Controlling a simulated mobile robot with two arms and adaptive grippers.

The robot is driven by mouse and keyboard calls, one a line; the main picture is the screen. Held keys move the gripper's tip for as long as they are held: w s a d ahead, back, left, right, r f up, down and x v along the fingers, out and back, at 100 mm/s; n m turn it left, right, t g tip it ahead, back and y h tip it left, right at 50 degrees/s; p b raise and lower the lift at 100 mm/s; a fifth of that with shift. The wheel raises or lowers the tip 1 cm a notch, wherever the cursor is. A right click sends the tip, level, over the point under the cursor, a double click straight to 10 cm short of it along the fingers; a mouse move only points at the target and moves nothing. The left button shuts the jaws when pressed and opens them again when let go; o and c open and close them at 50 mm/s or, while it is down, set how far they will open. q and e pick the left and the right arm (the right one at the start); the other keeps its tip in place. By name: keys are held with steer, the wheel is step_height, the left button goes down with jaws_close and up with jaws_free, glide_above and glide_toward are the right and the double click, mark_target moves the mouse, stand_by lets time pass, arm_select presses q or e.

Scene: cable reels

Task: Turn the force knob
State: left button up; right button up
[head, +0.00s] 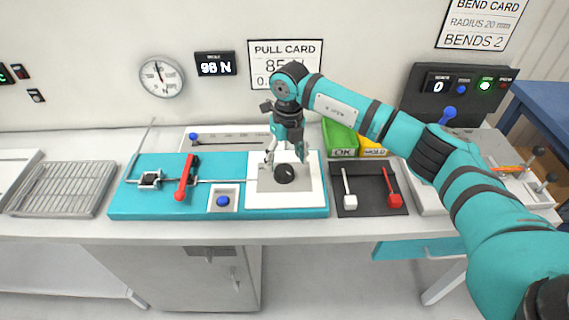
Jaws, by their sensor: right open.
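The force knob (284,174) is a round black dial with a light mark. It sits on the white plate (310,200) at the right end of the teal fixture (150,205). My right gripper (285,161) points down over the knob from behind, with its fingers open and spread to either side. I cannot tell whether the fingers touch the knob. A display (215,64) on the wall reads about 98 N. A pull card (285,62) hangs beside it, its lower part hidden behind my right arm. My left gripper does not show.
A red lever (186,178) and a blue button (223,201) are on the fixture left of the knob. A dark tray (366,202) with two levers lies to the right. Green and yellow bins (342,140) stand behind. A wire rack (62,188) is at the left.

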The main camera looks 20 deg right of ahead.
mark_target(284, 169)
step_height(284, 169, down, 3)
steer(key=shift+a+f, duration=0.1)
steer(key=shift+f, duration=0.3)
steer(key=c, duration=1.2)
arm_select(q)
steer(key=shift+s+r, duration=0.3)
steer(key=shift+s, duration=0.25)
arm_select(e)
steer(key=shift+o, duration=0.2)
steer(key=shift+m, duration=0.4)
steer(key=m, duration=0.2)
steer(key=shift+m, duration=0.4)
steer(key=m, duration=0.3)
steer(key=shift+m, duration=0.3)
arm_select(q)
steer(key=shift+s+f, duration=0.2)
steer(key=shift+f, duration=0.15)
arm_select(e)
steer(key=m, duration=0.6)
steer(key=shift+t, duration=0.4)
steer(key=shift+m, duration=0.4)
